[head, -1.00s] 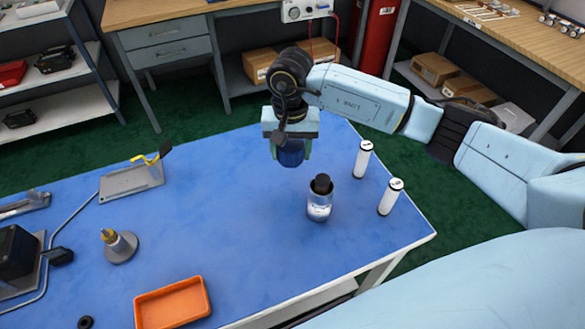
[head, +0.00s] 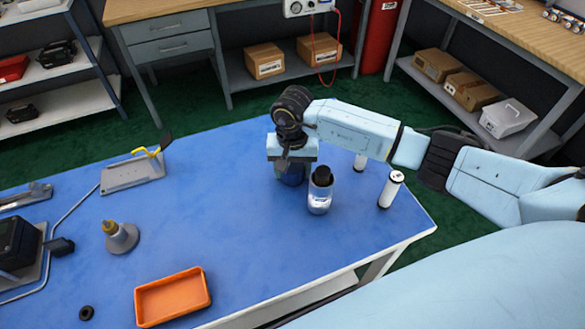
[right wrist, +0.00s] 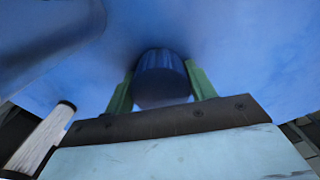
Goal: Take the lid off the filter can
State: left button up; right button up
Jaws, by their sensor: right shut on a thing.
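The filter can (head: 319,201) stands upright on the blue table, a clear or silvery cup with a dark cylinder sticking up out of its open top. My right gripper (head: 291,180) is shut on the dark blue lid (head: 292,174), just left of and behind the can. In the right wrist view the lid (right wrist: 161,77) sits between the two green fingers (right wrist: 160,92). The lid is low, at or close to the tabletop; I cannot tell whether it touches. My left gripper is not in view.
White cartridges with black ends stand right of the can, one (head: 391,189) in front and one (head: 360,161) partly hidden by my arm. The table's middle is clear.

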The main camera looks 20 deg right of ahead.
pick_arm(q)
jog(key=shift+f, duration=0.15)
pick_arm(e)
jog(key=shift+f, duration=0.15)
jog(key=o, duration=1.1)
jog(key=shift+c, duration=0.2)
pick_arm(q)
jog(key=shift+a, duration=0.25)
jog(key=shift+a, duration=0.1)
